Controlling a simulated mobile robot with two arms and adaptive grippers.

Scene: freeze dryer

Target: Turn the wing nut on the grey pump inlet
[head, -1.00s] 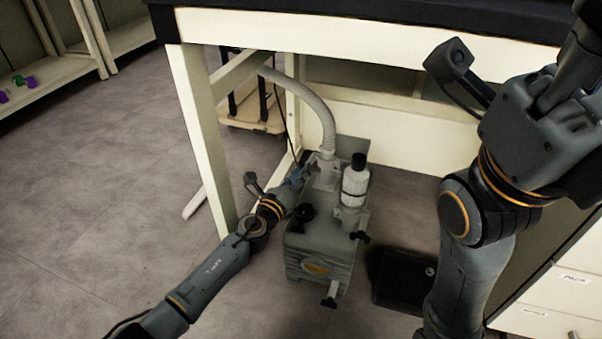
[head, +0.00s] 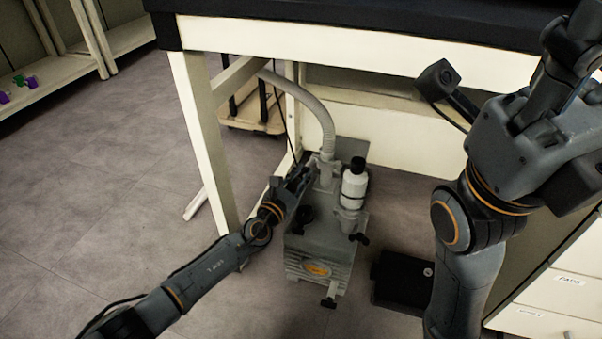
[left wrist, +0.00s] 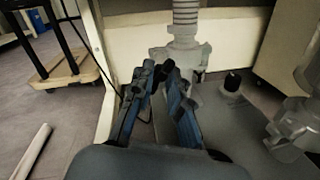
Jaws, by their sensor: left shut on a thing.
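The grey pump (head: 322,248) stands on the floor under the bench. Its inlet (head: 326,170), at the back of its top, carries a ribbed grey hose; the inlet also shows in the left wrist view (left wrist: 182,56). My left gripper (head: 303,172) reaches in from the left to the inlet's near side. In the left wrist view its blue-grey fingers (left wrist: 160,70) converge just in front of the inlet clamp, shut on the small wing nut, which their tips largely hide. My right gripper (head: 575,75) is raised at the upper right, partly cut off by the frame; its jaw state is unclear.
A white bottle-like filter (head: 354,188) with a black cap stands on the pump, right of the inlet. The bench leg (head: 203,140) is close left of my left gripper. A black box (head: 402,280) lies right of the pump. A wooden dolly (head: 250,120) is behind.

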